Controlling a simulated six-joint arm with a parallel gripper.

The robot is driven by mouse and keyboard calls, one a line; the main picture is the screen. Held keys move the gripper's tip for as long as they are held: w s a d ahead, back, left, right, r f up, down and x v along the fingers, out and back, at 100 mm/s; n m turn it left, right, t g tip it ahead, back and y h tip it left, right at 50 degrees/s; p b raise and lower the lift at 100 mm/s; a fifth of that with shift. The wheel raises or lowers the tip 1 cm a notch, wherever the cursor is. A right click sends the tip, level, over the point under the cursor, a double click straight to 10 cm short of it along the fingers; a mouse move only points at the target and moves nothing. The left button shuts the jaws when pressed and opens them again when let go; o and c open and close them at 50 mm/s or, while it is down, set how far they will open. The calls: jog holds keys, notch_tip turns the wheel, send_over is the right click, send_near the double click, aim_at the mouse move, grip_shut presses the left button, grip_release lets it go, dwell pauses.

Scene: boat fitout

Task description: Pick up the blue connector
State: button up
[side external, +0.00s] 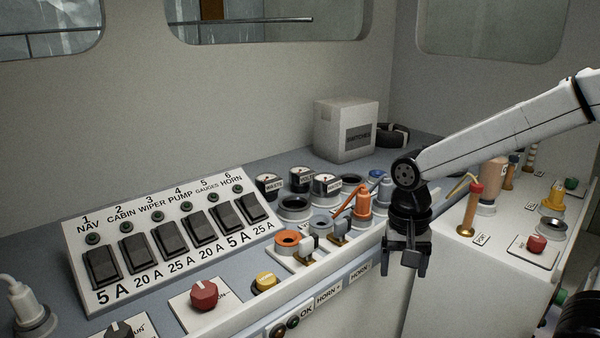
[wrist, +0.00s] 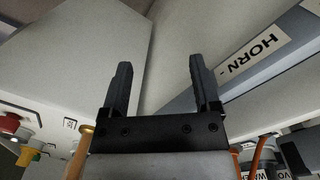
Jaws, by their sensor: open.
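A small blue part (side external: 376,174), which looks like the blue connector, is on the counter just left of my wrist in the side view. It is behind an orange connector (side external: 362,202) with an orange cable, and its lower part is hard to make out. My gripper (side external: 407,270) points down in front of the counter edge, lower than the blue part and to its right. In the wrist view my gripper (wrist: 160,70) has its two fingers apart with nothing between them. The blue part is not visible in that view.
A sloped switch panel (side external: 170,240) fills the left of the counter. Round gauges, orange and grey sockets and a white box (side external: 346,130) stand near the connectors. A second white cabinet (side external: 480,262) with a brass post and red button is at right.

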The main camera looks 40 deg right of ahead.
notch_tip(320, 180, up, 7)
jog(key=w+d+m+g, duration=0.1)
jog(key=d+m, duration=0.1)
jog(key=m, duration=0.4)
jog(key=w+d+r+m, duration=0.2)
jog(key=w+d, duration=0.2)
jog(key=d, duration=0.1)
jog(key=w+d+r+m+t, duration=0.1)
jog(key=w+d+r+m, duration=0.1)
jog(key=d, duration=0.4)
jog(key=w+d+r+m, duration=0.2)
jog(key=w+d+r, duration=0.1)
jog(key=w+d, duration=0.2)
jog(key=shift+w+d+r+m+t, duration=0.3)
jog(key=shift+w+d+r+m, duration=0.1)
jog(key=shift+d, duration=0.15)
jog(key=shift+a+f, duration=0.15)
jog(key=shift+f, duration=3.85)
grip_shut()
